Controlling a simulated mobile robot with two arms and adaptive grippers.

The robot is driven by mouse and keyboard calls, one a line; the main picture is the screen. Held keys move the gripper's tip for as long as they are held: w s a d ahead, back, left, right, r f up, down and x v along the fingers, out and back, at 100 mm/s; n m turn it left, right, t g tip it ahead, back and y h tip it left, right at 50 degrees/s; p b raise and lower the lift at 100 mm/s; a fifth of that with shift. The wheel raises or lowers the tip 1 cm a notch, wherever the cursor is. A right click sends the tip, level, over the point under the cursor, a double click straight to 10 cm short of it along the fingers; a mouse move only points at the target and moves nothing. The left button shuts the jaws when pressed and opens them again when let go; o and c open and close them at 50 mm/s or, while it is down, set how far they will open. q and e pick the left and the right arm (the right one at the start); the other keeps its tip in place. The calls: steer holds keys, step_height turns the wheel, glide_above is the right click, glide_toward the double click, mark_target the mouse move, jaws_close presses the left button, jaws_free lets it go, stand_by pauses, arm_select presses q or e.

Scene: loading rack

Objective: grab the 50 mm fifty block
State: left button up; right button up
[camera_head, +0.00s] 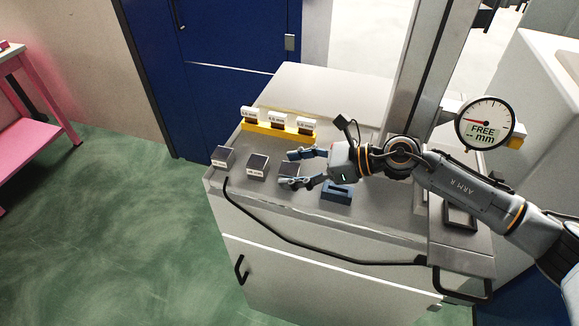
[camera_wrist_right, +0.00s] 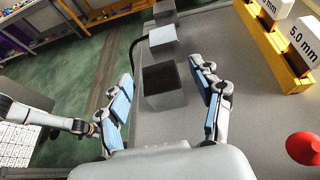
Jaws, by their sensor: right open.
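Three dark-topped grey blocks stand in a row along the front of the grey worktop: a left block (camera_head: 222,157), a middle block (camera_head: 257,167) and a right block (camera_head: 289,170). Their small labels are too small to read, so I cannot tell which is the fifty. My right gripper (camera_head: 288,169) is open, with its fingers on either side of the right block. In the wrist view this block (camera_wrist_right: 165,85) sits between the blue finger pads, with a gap visible on both sides. The other blocks line up beyond it.
A yellow rack (camera_head: 265,128) holds white labelled pieces behind the blocks. A dark blue slotted fixture (camera_head: 336,194) sits under my right wrist. A dial (camera_head: 485,122) reads "FREE -- mm". A red knob (camera_wrist_right: 303,148) shows in the wrist view. A black cable runs along the front edge.

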steer(key=shift+x, duration=0.75)
steer(key=shift+d, duration=0.15)
steer(key=c, duration=1.3)
jaws_close()
steer(key=shift+r, duration=0.1)
